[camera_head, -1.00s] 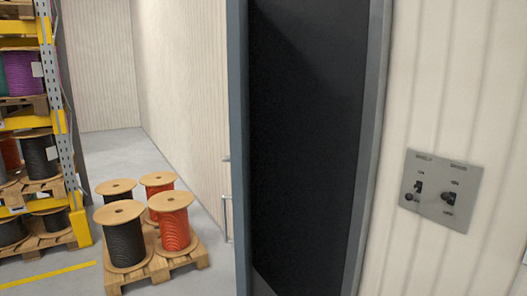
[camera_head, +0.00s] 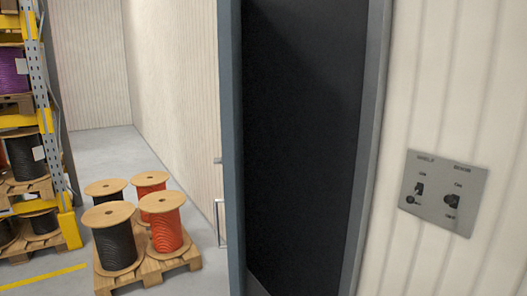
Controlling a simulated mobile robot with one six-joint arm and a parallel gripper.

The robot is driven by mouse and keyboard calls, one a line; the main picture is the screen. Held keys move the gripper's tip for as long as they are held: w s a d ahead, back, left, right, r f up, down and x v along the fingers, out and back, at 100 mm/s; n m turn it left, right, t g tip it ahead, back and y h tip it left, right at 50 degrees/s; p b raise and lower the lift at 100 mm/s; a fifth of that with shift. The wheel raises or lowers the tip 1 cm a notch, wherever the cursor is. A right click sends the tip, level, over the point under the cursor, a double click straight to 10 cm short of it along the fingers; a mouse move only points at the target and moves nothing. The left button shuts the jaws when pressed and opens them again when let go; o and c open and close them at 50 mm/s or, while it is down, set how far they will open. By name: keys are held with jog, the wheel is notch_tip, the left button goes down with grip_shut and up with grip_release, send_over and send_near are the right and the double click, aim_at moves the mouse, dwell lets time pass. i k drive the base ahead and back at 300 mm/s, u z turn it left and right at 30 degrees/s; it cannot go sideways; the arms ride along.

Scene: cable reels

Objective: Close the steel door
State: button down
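The steel door (camera_head: 231,150) shows as a tall blue-grey upright edge left of centre in the head view, seen nearly edge-on, and it looks open. A small lever (camera_head: 218,161) and a pale pull handle (camera_head: 220,222) stick out on its left side. To its right is a tall dark area (camera_head: 303,150); I cannot tell whether this is the door's inner face or the opening. A grey frame (camera_head: 372,150) borders it on the right. The door's top and most of its bottom are outside the picture. My gripper is not in view.
A grey switch panel (camera_head: 443,193) is on the cream ribbed wall at right. A wooden pallet (camera_head: 180,262) with several cable reels stands on the floor at left. A yellow-and-blue rack (camera_head: 43,100) holds more reels. Grey floor (camera_head: 100,150) behind the pallet is clear.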

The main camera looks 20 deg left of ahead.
aim_at(229, 13)
jog(key=z, duration=0.35)
jog(key=k, duration=0.6)
jog(key=u, duration=0.9)
jog(key=k, duration=0.95)
jog(key=u, duration=0.9)
jog(key=i, duration=1.45)
jog(key=z, duration=0.5)
